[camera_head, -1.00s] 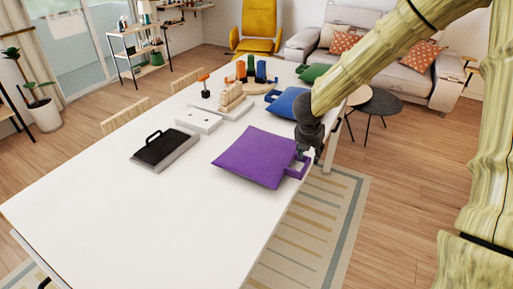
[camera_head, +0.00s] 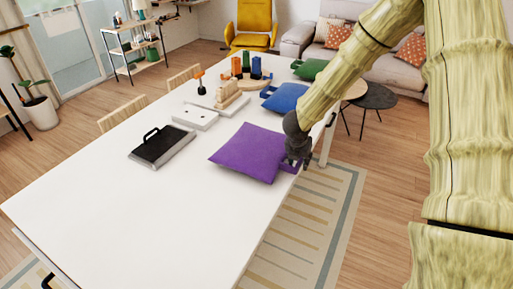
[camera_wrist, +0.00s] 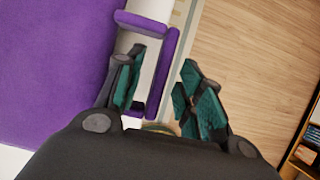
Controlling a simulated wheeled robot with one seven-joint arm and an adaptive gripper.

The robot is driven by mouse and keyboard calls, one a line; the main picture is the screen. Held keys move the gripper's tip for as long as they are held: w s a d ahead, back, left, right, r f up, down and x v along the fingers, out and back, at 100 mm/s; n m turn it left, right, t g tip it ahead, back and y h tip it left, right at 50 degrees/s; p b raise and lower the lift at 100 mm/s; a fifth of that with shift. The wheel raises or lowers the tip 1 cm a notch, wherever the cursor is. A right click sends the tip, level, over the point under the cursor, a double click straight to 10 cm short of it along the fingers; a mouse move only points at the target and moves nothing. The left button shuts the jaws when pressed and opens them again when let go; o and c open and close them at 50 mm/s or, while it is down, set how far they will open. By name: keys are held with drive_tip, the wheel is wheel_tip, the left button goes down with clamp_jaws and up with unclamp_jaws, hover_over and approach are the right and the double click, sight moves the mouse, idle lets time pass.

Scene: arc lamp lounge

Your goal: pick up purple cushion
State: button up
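The purple cushion (camera_head: 247,153) lies flat on the white table near its right edge. Its purple loop handle (camera_wrist: 163,72) sticks out to the right, past the table edge in the wrist view. My gripper (camera_head: 297,158) is at the handle and partly hides it in the head view. In the wrist view my gripper (camera_wrist: 161,75) is open, with one finger on each side of the handle's outer bar. The left finger overlaps the loop's opening; whether either finger touches the handle I cannot tell. The cushion body (camera_wrist: 55,70) fills the left of the wrist view.
A blue cushion (camera_head: 285,97) and a green one (camera_head: 310,69) lie farther back along the same edge. The table's near part is clear.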

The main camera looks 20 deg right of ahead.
drive_tip(key=shift+d+f, duration=0.2)
drive_tip(key=shift+f, duration=0.45)
drive_tip(key=shift+w+d+f+p, duration=0.15)
drive_tip(key=shift+w+f+p, duration=0.15)
drive_tip(key=shift+f, duration=0.35)
drive_tip(key=shift+s, duration=0.1)
drive_tip(key=shift+c, duration=0.3)
clamp_jaws()
